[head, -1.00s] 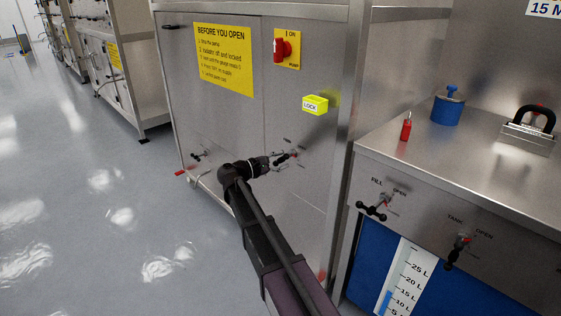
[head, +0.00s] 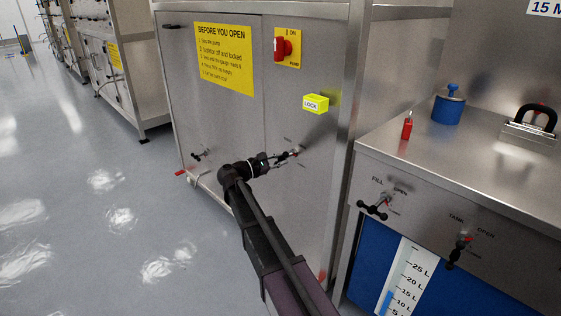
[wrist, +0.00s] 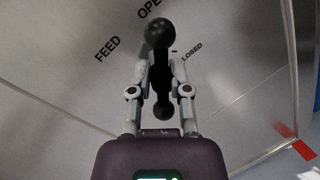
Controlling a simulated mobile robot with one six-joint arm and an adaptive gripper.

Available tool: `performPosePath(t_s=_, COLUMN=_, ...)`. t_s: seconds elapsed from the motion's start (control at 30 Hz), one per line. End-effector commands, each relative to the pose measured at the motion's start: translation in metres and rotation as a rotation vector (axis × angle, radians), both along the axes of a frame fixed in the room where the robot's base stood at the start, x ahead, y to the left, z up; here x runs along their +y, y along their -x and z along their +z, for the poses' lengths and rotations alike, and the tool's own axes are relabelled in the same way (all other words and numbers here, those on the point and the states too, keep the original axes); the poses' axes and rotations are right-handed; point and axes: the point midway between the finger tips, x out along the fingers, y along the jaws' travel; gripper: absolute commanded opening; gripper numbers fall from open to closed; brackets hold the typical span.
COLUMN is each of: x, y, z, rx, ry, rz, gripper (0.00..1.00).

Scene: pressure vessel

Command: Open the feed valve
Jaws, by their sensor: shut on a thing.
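The feed valve handle (wrist: 158,36) is a black bar with ball ends, seen in the wrist view in front of the panel marked FEED, OPEN and CLOSED. My gripper (wrist: 158,68) has its fingers on both sides of the bar and is shut on it. One ball sticks out beyond the fingertips and another shows nearer my palm. In the head view my gripper (head: 283,157) is at the valve on the steel cabinet front (head: 235,120), and the handle is mostly hidden by the fingers.
A yellow LOCK box (head: 315,103) and a red rotary switch (head: 286,47) are above the valve. At right, a bench (head: 450,150) carries a red padlock (head: 407,127) and has fill (head: 373,208) and tank (head: 460,246) valves. Floor at left is clear.

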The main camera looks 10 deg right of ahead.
Motion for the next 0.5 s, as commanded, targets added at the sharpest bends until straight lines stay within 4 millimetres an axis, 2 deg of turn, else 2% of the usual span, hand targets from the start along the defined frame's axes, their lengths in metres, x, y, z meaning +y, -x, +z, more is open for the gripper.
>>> performPosePath(t_s=0.03, x=-0.0023, y=0.0049, z=-0.0047, rx=0.028, ry=0.006, rz=-0.011, gripper=0.00)
performPosePath(t_s=0.5, x=-0.0035, y=0.0068, z=-0.0051, rx=0.364, ry=0.198, rz=-0.011, gripper=0.00)
